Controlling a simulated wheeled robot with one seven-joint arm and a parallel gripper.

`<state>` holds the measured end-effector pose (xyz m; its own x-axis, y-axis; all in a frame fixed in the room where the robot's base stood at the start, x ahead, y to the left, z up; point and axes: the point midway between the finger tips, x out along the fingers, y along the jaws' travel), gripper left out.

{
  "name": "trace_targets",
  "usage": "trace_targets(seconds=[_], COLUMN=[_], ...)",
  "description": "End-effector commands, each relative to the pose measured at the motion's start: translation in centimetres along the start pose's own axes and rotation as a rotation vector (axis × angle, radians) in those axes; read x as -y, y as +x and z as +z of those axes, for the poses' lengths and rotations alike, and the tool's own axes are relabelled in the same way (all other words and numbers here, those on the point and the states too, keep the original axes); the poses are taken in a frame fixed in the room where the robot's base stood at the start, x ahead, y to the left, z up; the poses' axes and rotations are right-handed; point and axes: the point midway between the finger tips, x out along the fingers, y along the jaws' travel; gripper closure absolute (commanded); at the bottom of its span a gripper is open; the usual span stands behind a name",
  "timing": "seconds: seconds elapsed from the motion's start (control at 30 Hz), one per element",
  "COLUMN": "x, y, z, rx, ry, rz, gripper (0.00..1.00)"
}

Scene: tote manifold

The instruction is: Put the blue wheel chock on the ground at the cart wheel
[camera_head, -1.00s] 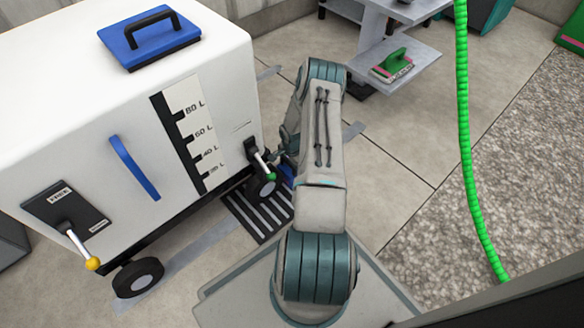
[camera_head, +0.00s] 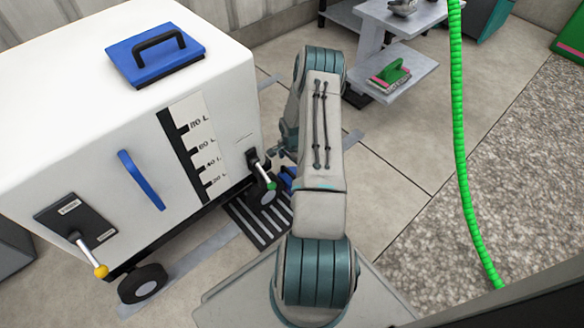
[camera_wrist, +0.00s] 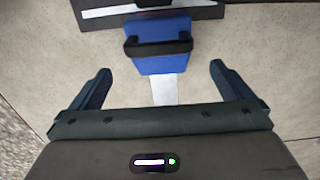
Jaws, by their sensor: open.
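The blue wheel chock (camera_wrist: 158,58) with a black handle sits on the floor in the wrist view, ahead of my gripper. In the head view only a bit of blue (camera_head: 286,181) shows beside the cart's near-right wheel (camera_head: 263,190), partly behind my arm. A dark shape, probably that wheel (camera_wrist: 153,3), shows at the chock's far side in the wrist view; whether they touch I cannot tell. My gripper (camera_wrist: 159,82) is open and empty, its fingers spread wider than the chock and apart from it. The white cart (camera_head: 60,110) stands at left.
A dark slotted grate (camera_head: 258,219) lies by the cart. A green hose (camera_head: 461,130) hangs at right.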

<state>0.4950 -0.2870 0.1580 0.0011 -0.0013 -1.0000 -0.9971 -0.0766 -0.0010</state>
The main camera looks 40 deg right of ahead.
Motion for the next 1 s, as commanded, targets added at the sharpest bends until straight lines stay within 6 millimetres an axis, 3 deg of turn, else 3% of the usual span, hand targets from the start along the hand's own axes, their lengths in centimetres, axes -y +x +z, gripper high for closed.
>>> trace_targets(seconds=[0.03, 0.1, 0.3, 1.0], x=[0.0, 0.0, 0.0, 0.0], y=[-1.5, -2.5, -3.9, -4.0], z=[0.0, 0.0, 0.1, 0.0], rx=[-0.001, 0.000, 0.001, 0.001], ry=[-0.001, -0.001, -0.002, -0.001], rz=[0.000, 0.000, 0.001, 0.001], gripper=[0.00, 0.00, 0.00, 0.00])
